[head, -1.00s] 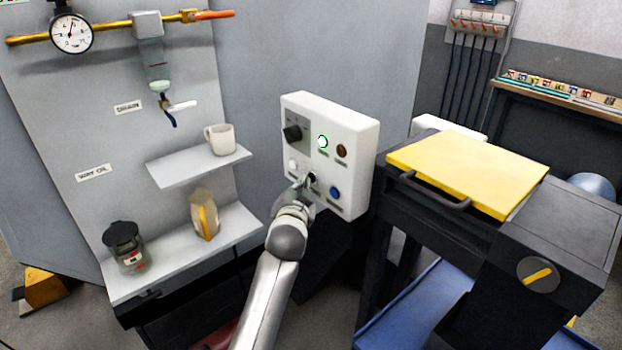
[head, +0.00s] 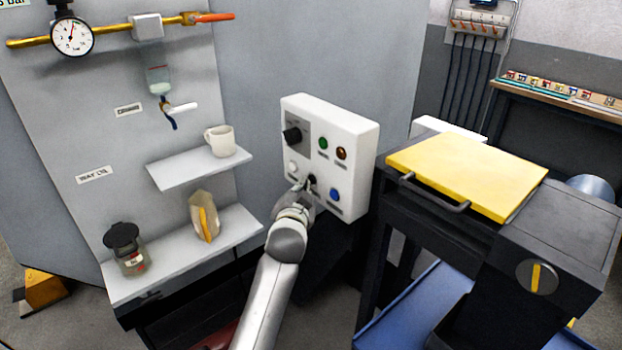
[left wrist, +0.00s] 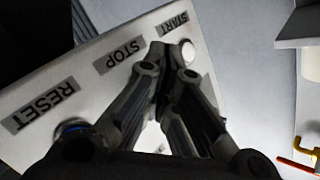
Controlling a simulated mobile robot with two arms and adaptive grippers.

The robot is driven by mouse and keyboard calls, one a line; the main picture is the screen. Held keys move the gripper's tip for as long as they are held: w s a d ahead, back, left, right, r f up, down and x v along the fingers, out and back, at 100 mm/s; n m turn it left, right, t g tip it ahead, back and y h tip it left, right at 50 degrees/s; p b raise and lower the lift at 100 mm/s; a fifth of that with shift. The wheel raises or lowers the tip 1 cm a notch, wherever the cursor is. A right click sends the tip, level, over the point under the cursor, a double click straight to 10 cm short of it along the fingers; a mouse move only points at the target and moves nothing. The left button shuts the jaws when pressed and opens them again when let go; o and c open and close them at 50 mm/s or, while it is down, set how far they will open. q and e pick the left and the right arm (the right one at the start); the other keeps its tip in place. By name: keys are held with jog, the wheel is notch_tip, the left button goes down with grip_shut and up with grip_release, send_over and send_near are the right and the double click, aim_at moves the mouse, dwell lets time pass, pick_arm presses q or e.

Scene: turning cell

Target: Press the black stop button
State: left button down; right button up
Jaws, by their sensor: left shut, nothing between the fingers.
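The white control box (head: 357,150) faces my left arm. The black stop button (head: 312,179) is small and dark in the lower middle of its face, partly covered by my gripper. My left gripper (head: 307,187) is shut and empty, its tips at the button. Whether they still touch it I cannot tell. In the left wrist view the shut fingers (left wrist: 168,62) lie against the panel below the STOP label (left wrist: 118,55) and hide the button. My right gripper is not in view.
A white button (head: 292,165) and a blue button (head: 335,193) flank the stop button. Above are a black knob (head: 292,134), a green lamp (head: 323,143) and an amber one (head: 341,153). Shelves with a mug (head: 221,140) stand left; a yellow-topped dark stand (head: 467,172) is right.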

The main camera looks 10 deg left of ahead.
pick_arm(q)
jog(key=shift+s+a, duration=0.3)
jog(key=shift+s, duration=0.1)
jog(key=shift+p, duration=0.35)
jog(key=s+a+p, duration=0.1)
jog(key=s, duration=0.1)
jog(key=s+a+p, duration=0.2)
dwell(0.5)
